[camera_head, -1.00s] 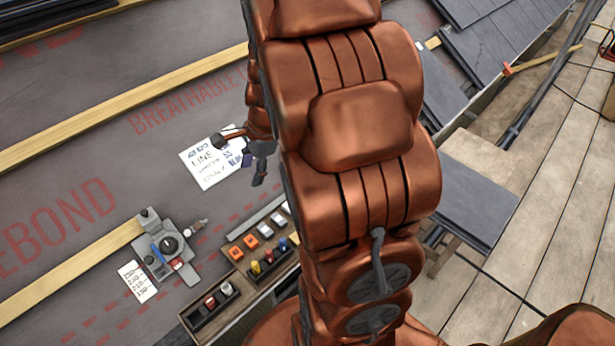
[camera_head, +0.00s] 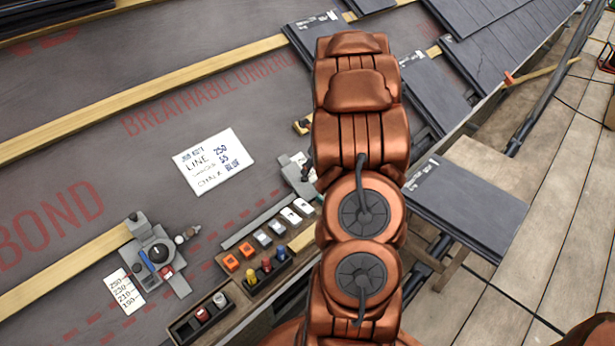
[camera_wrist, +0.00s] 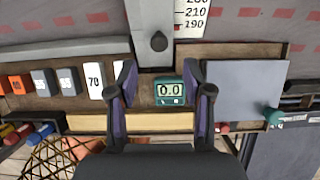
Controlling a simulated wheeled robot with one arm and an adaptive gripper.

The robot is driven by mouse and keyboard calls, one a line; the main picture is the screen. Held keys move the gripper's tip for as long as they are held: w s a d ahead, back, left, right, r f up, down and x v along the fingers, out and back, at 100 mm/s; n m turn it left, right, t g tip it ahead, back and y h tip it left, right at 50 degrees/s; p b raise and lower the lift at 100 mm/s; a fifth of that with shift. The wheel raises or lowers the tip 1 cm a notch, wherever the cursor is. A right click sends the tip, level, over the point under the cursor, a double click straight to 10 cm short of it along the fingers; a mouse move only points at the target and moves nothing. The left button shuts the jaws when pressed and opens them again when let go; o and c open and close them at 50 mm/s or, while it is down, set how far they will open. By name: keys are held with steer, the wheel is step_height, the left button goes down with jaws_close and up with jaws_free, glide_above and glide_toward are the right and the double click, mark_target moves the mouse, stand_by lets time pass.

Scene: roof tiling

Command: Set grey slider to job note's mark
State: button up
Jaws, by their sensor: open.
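The job note (camera_head: 213,161) is a white card on the dark underlay, left of my arm in the head view. It reads LINE 250, then 55 and BLUE on the lines below. In the wrist view a light grey piece with a dark knob (camera_wrist: 158,41), seemingly the grey slider, stands beside a white scale (camera_wrist: 191,15) showing 210 and 190. A grey fitting, probably the same, shows partly behind my arm in the head view (camera_head: 297,175). My gripper (camera_wrist: 160,75) is open and empty, its fingers either side of a green display reading 0.0 (camera_wrist: 172,91).
A wooden tray holds orange, grey and white blocks (camera_head: 262,238), with coloured pieces (camera_head: 267,265) in front. Slates (camera_head: 470,207) lie right of my arm.

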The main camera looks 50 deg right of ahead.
mark_target(307, 179)
steer(key=x, duration=0.6)
steer(key=shift+w+f+b, duration=0.1)
steer(key=shift+f+b, duration=0.15)
steer(key=shift+b, duration=0.1)
jaws_close()
steer(key=shift+r, duration=0.1)
